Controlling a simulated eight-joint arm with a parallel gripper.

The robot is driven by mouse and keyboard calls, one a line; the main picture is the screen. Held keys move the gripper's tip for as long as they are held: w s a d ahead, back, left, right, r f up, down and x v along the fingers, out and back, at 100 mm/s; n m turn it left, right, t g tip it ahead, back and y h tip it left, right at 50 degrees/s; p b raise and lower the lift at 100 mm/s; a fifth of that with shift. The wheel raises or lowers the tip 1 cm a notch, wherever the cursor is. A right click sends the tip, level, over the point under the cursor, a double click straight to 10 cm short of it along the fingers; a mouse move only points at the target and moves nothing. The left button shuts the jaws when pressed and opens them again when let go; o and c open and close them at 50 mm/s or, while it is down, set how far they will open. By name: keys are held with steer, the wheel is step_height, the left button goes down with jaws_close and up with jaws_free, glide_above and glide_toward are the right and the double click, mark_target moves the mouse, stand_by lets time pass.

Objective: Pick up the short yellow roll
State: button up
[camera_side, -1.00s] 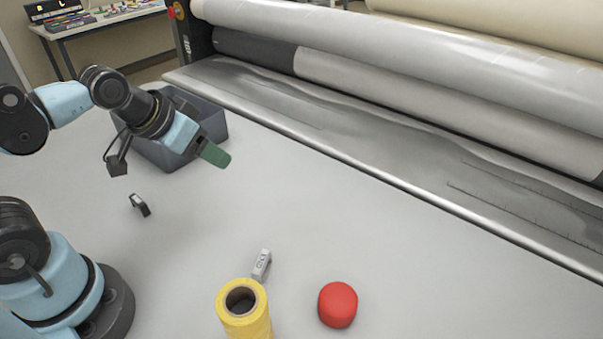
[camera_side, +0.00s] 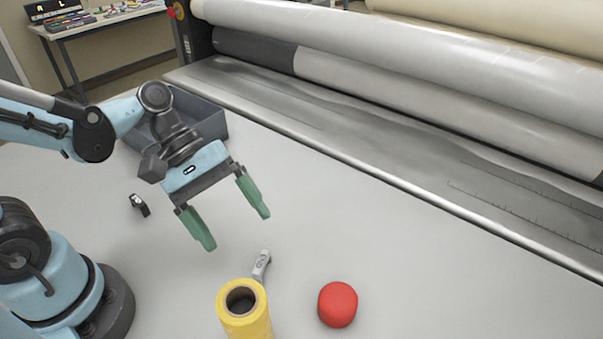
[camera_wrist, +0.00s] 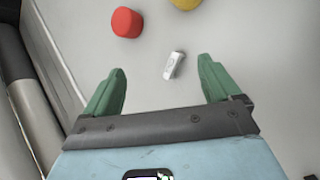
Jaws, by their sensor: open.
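The short yellow roll (camera_side: 246,314) stands upright on the pale table at the bottom of the side view, its dark hollow core facing up. In the wrist view part of the yellow roll (camera_wrist: 188,4) shows at the top edge, cut off by the frame. My gripper (camera_side: 238,228) is open and empty, its green fingers spread apart above the table. It is up and to the left of the roll in the side view. In the wrist view my gripper (camera_wrist: 162,90) points its fingertips toward a small grey-white piece, with the roll beyond.
A red round object (camera_side: 338,304) stands right of the roll. The small grey-white piece (camera_side: 261,265) lies close behind the roll. A black item (camera_side: 139,205) lies on the left. A grey bin (camera_side: 213,118) is behind my gripper. The laminator's rollers (camera_side: 420,75) run along the back.

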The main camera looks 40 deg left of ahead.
mark_target(233, 284)
steer(key=shift+s+d+r+n+g+h, duration=0.1)
steer(key=shift+s+d+n+g+h, duration=0.6)
steer(key=shift+s+d, duration=0.8)
steer(key=shift+s+d+n+g+h, duration=0.45)
steer(key=shift+s+d+g+h, duration=0.45)
steer(key=shift+d, duration=0.95)
steer(key=shift+s+d+r+n+g+h, duration=0.1)
steer(key=shift+s+d+n+g+h, duration=0.5)
steer(key=shift+s+d+g, duration=0.7)
steer(key=shift+s+d+t, duration=0.15)
steer(key=shift+d+t, duration=0.15)
steer(key=shift+d, duration=0.05)
steer(key=c, duration=1.6)
jaws_close()
steer(key=shift+r, duration=0.15)
